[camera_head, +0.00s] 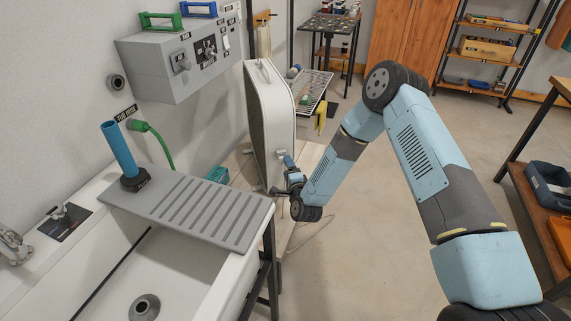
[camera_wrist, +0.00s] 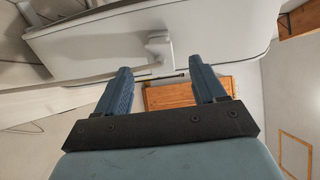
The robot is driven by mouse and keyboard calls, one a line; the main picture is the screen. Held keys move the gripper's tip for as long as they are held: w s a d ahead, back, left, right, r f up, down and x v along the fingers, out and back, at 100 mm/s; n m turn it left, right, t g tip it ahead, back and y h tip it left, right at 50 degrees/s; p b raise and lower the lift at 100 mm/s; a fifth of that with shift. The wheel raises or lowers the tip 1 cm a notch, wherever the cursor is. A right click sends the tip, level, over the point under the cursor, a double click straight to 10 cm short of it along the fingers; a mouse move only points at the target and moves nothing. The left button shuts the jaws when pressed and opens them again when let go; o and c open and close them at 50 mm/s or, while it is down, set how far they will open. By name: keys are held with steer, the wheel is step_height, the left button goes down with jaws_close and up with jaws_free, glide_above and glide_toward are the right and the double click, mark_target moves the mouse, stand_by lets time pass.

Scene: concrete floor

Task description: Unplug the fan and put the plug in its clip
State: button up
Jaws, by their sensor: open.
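The white box-shaped fan (camera_head: 270,120) stands upright past the sink, its grille facing left. My gripper (camera_head: 285,160) is low at the fan's right front edge. In the wrist view my gripper (camera_wrist: 160,74) is open, with nothing visible held between the fingers. The fan's pale body (camera_wrist: 235,35) fills the top of that view, and a small white protruding part (camera_wrist: 158,48) shows just beyond the fingertips. I cannot tell whether the fingers touch the fan. I cannot make out the plug or its clip in either view.
A sink with a grey ribbed drainboard (camera_head: 195,207) is at the left front. A grey control box (camera_head: 175,62) is on the wall above. A thin cord (camera_head: 322,222) trails near the floor. Open concrete floor (camera_head: 370,240) lies to the right, with shelves behind.

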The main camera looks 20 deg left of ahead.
steer(key=v, duration=0.9)
stand_by(0.6)
steer(key=w+d+r+n+g, duration=0.2)
steer(key=w+d+r+n, duration=0.15)
steer(key=r, duration=0.45)
steer(key=w+d+r+n+g, duration=0.1)
steer(key=w+d+r+n, duration=0.1)
steer(key=w+r+n, duration=0.4)
steer(key=s+d+r+g+h, duration=0.1)
steer(key=s+d+r+h, duration=0.15)
steer(key=d+r, duration=0.5)
steer(key=s+d+r+g+h, duration=0.1)
steer(key=d+r+h, duration=0.2)
steer(key=d+r, duration=0.5)
steer(key=s+d+r+n+g+h, duration=0.2)
steer(key=s+d+r+h, duration=0.1)
steer(key=s+d+r, duration=0.9)
steer(key=s+d+r+g, duration=0.1)
steer(key=s+d+r, duration=0.1)
steer(key=s, duration=0.8)
steer(key=s+d+r+g, duration=0.1)
steer(key=s+d, duration=0.3)
steer(key=s, duration=0.6)
steer(key=shift+s+d+r+g+h, duration=0.3)
steer(key=shift+r+g+h, duration=0.1)
steer(key=shift+r, duration=0.1)
